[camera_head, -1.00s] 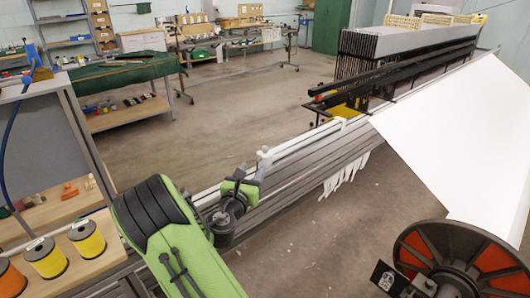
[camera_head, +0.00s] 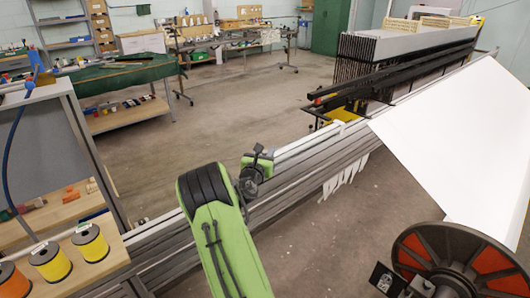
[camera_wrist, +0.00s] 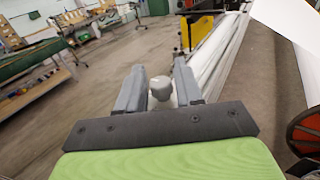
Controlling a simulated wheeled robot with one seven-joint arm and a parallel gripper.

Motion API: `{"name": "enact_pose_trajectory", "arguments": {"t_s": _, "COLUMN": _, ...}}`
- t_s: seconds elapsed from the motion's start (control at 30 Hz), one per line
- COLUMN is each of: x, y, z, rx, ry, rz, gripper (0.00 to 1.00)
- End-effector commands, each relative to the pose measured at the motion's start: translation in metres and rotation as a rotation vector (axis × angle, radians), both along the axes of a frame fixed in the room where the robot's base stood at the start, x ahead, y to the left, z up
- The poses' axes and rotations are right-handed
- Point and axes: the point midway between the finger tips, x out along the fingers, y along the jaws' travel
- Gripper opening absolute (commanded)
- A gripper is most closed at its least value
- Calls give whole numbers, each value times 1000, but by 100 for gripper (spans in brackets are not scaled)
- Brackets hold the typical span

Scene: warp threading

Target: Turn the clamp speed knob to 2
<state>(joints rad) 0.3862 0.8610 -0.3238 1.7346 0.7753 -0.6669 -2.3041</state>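A rounded grey knob (camera_wrist: 161,87) shows between the fingers of my gripper (camera_wrist: 159,72) in the wrist view. The two grey fingers stand apart, one on each side of it, with narrow gaps. I cannot tell how far beyond the fingertips the knob lies. No number or marking on it can be read. In the head view, the green wrist end of my arm (camera_head: 257,164) is over the long grey rail beam (camera_head: 300,172). The fingers and the knob cannot be made out there.
The beam runs to the dark rack of frames (camera_head: 400,52) at the back right. A white sheet (camera_head: 455,135) slopes at the right, above an orange and black wheel (camera_head: 455,262). Yellow spools (camera_head: 90,242) stand on a bench at the lower left. The floor behind the beam is clear.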

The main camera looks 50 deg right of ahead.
Motion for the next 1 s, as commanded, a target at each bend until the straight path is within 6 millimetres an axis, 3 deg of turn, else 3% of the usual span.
{"name": "enact_pose_trajectory", "arguments": {"t_s": 0.03, "x": 0, "y": 0, "z": 0, "rx": 0, "ry": 0, "rz": 0, "gripper": 27}}
{"name": "enact_pose_trajectory", "arguments": {"t_s": 0.2, "x": 0, "y": 0, "z": 0, "rx": 0, "ry": 0, "rz": 0, "gripper": 1}}
{"name": "enact_pose_trajectory", "arguments": {"t_s": 0.23, "x": 0, "y": 0, "z": 0, "rx": 0, "ry": 0, "rz": 0, "gripper": 0}}
{"name": "enact_pose_trajectory", "arguments": {"t_s": 0.57, "x": -1, "y": 0, "z": 3, "rx": 3, "ry": 4, "rz": 53, "gripper": 0}}
{"name": "enact_pose_trajectory", "arguments": {"t_s": 1.0, "x": -2, "y": 1, "z": 8, "rx": 5, "ry": 15, "rz": 396, "gripper": 0}}
